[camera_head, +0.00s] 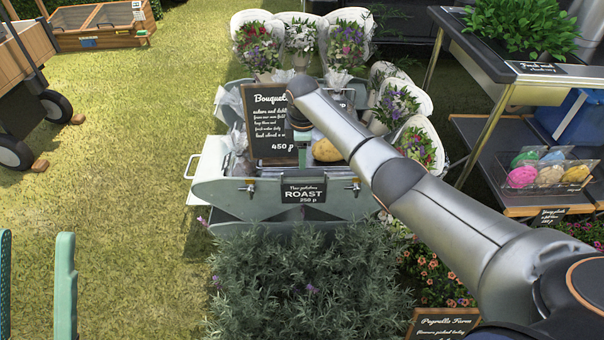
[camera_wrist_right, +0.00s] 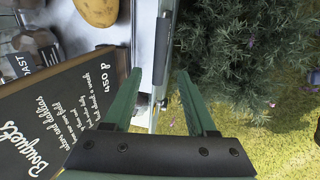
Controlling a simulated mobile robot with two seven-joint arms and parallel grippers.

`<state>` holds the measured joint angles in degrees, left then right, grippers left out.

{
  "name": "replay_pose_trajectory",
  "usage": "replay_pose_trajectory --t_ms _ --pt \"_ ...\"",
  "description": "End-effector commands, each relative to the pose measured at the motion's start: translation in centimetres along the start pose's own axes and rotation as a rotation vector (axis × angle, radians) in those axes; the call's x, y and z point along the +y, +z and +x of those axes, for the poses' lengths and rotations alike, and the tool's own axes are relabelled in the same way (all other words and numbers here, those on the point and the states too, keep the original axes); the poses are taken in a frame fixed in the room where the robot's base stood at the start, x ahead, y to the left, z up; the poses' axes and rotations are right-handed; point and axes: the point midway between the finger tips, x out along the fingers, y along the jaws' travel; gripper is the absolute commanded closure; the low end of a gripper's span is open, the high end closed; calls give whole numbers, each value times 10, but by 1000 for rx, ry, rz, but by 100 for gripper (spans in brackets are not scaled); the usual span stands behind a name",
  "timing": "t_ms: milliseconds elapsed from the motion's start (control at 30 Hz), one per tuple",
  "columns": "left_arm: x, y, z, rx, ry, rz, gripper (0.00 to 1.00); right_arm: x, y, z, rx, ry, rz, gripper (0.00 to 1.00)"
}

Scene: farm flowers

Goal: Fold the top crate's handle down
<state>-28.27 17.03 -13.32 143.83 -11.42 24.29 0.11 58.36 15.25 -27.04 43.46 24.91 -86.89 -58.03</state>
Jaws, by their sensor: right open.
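The top crate (camera_head: 225,192) is pale grey-green and stands stacked at the centre of the head view. It bears a black "ROAST" label (camera_head: 303,192). A white frame-like handle (camera_head: 194,172) sticks out at its left side. My right gripper (camera_head: 302,155) points down beside the Bouquets sign, partly hard to see under my arm. In the right wrist view, its open green fingers (camera_wrist_right: 158,95) are apart, with the crate's front edge (camera_wrist_right: 160,85) between and beyond them; contact is unclear. My left gripper (camera_head: 36,285) shows as two separated teal fingers at the lower left.
The Bouquets sign (camera_head: 270,125) stands in the crate beside a potato (camera_head: 326,150). Wrapped flowers (camera_head: 345,45) stand behind. A lavender bush (camera_head: 300,280) fills the front. Grass (camera_head: 130,180) is clear at left; a metal table (camera_head: 500,70) is at right.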

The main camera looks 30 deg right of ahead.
Motion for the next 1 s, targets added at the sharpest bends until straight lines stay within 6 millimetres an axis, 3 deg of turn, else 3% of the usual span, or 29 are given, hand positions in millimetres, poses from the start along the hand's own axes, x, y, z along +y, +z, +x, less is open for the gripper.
replay_pose_trajectory --t_ms 33,100,333,833,1000 --pt "5 10 -10 -2 2 -11 50 -2 0 19 -1 -3 0 43" --pt "9 16 -16 -5 3 -24 50 -2 0 34 -1 -1 2 43" --pt "18 31 -30 -17 11 -39 50 -1 0 64 0 1 0 43" --pt "22 36 -34 -23 18 -28 50 0 0 73 0 1 0 43" --pt "22 36 -34 -23 14 -30 50 0 0 73 0 1 0 62"
